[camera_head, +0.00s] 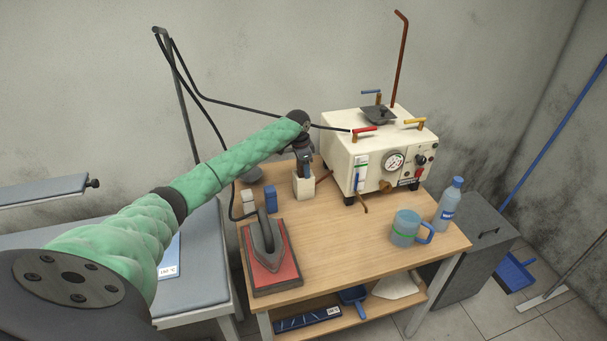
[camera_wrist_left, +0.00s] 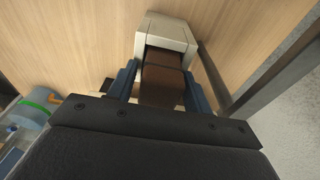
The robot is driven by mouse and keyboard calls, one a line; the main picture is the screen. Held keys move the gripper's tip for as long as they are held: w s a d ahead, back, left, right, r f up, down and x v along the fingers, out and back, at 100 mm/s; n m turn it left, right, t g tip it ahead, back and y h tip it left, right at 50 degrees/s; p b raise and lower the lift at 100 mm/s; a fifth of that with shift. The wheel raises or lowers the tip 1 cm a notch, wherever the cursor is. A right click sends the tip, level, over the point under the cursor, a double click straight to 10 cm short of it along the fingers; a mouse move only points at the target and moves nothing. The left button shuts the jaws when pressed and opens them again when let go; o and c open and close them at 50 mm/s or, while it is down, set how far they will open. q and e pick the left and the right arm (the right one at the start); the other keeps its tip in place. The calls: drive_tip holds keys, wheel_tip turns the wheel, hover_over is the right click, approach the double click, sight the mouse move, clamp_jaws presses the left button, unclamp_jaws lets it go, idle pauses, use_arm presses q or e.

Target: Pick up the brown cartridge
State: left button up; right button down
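The brown cartridge (camera_wrist_left: 162,82) sits in the opening of a cream holder (camera_wrist_left: 167,30), with its near end sticking out. In the head view the same cream holder (camera_head: 303,187) stands on the wooden table, and the cartridge is hidden by my gripper. My left gripper (camera_head: 303,168) is just above the holder, pointing down. In the left wrist view the blue fingers of my left gripper (camera_wrist_left: 160,88) are on either side of the cartridge, very close to it. I cannot tell whether they press on it. My right gripper is not in view.
The cream steriliser-like machine (camera_head: 375,150) stands just right of the holder. A blue block (camera_head: 270,199) and a white block (camera_head: 248,200) stand to its left. An iron (camera_head: 265,245) rests on a red pad nearer. A mug (camera_head: 406,228) and bottle (camera_head: 448,205) stand at right.

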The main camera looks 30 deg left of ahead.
use_arm(q)
drive_tip(key=c, duration=0.8)
drive_tip(key=shift+r, duration=0.15)
